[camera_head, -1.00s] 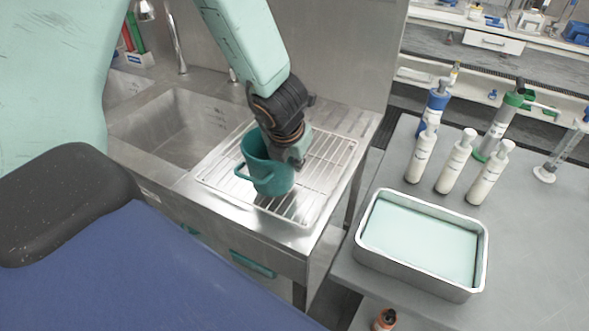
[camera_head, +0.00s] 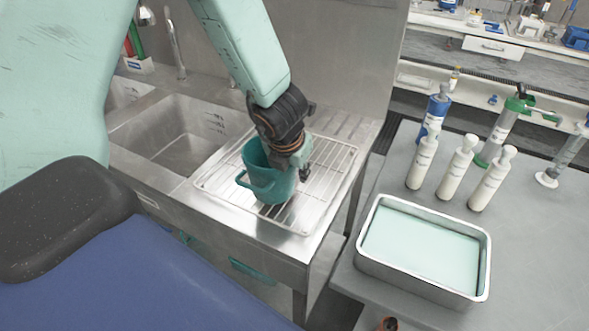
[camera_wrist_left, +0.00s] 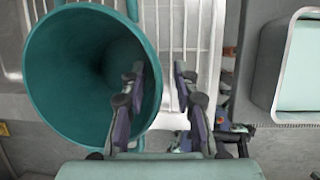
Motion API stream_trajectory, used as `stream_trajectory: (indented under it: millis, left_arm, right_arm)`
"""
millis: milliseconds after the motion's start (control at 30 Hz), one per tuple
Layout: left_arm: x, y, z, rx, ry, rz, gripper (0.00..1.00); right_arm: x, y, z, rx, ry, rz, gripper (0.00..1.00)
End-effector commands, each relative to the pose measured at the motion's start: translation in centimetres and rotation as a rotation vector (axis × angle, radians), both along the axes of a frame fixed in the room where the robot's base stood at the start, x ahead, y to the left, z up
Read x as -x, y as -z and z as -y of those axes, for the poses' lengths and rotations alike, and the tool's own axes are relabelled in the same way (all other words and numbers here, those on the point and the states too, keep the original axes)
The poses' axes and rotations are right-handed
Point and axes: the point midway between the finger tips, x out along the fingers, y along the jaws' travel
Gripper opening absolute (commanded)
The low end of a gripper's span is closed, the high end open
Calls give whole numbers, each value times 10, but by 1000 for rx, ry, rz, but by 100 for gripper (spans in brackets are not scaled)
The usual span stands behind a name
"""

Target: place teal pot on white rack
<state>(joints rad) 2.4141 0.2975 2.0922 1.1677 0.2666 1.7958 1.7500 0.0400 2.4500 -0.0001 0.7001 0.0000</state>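The teal pot (camera_head: 262,178) stands upright on the white rack (camera_head: 338,172), its handle toward the left. In the left wrist view I look into the open mouth of the pot (camera_wrist_left: 65,75), with bars of the rack (camera_wrist_left: 190,30) beyond it. My left gripper (camera_head: 300,172) is at the right side of the pot's rim. In the wrist view its fingers (camera_wrist_left: 160,85) are apart, one over the pot's mouth and the other outside the wall, with a gap beside the wall. My right gripper is not in view.
A steel sink (camera_head: 180,135) lies left of the rack. On the grey table to the right are a metal tray (camera_head: 368,262) with a pale teal inside and several white bottles (camera_head: 458,165). A steel panel (camera_head: 340,60) rises behind the rack.

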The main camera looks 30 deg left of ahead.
Motion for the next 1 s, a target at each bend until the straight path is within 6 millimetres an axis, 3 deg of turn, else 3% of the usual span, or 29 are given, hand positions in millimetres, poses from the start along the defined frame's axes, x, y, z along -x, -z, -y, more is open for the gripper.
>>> stream_trajectory:
  millis: [533,700,1000]
  left_arm:
    - [35,-95,12,1,0,3,30]
    - [41,-107,13,0,0,2,30]
    - [42,-108,14,0,0,0,30]
  right_arm:
    - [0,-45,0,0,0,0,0]
    - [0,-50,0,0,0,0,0]
    - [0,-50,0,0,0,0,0]
